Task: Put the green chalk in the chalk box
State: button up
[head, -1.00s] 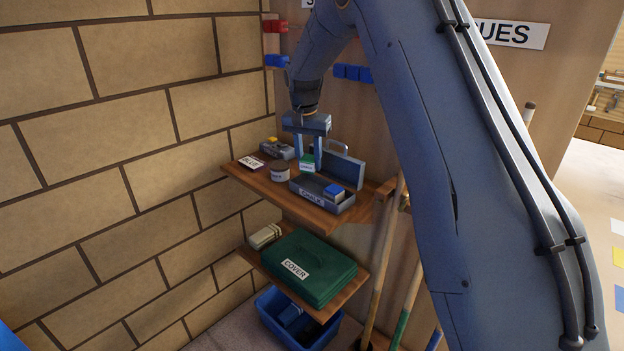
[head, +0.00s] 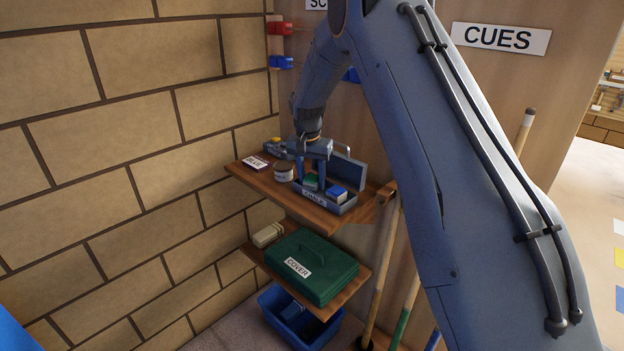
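The chalk box (head: 327,208) is an open grey box labelled CHALK on the upper shelf, its lid raised at the back. A blue chalk cube (head: 337,194) sits in its right part. The green chalk (head: 311,181) is between the two fingers of my gripper (head: 313,184), low in the left part of the box. The fingers appear to be against its sides. The front wall hides the lower part of the chalk, so I cannot tell whether it touches the box floor.
A round tin (head: 284,173) stands left of the box, with a small labelled card (head: 256,162) farther left. The lower shelf holds a green COVER case (head: 315,265) and a pale block (head: 268,235). A blue bin (head: 292,322) is below. Cue sticks (head: 398,270) stand at right.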

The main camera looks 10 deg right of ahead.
aim_at(310, 179)
notch_tip(310, 179, up, 12)
jog(key=s+a+b, duration=0.1)
jog(key=s+b, duration=0.1)
jog(key=b, duration=0.2)
jog(key=s+f+n, duration=0.2)
jog(key=s+f, duration=0.1)
jog(key=s, duration=0.9)
jog(key=s+d+f+n, duration=0.1)
jog(key=s+f, duration=0.3)
jog(key=s, duration=0.8)
jog(key=s+d+f+n+y, duration=0.1)
jog(key=s+f+n, duration=0.2)
jog(key=s, duration=0.9)
jog(key=shift+s+f+n, duration=0.15)
jog(key=shift+f+n, duration=0.25)
jog(key=shift+f, duration=0.15)
jog(key=shift+a, duration=0.1)
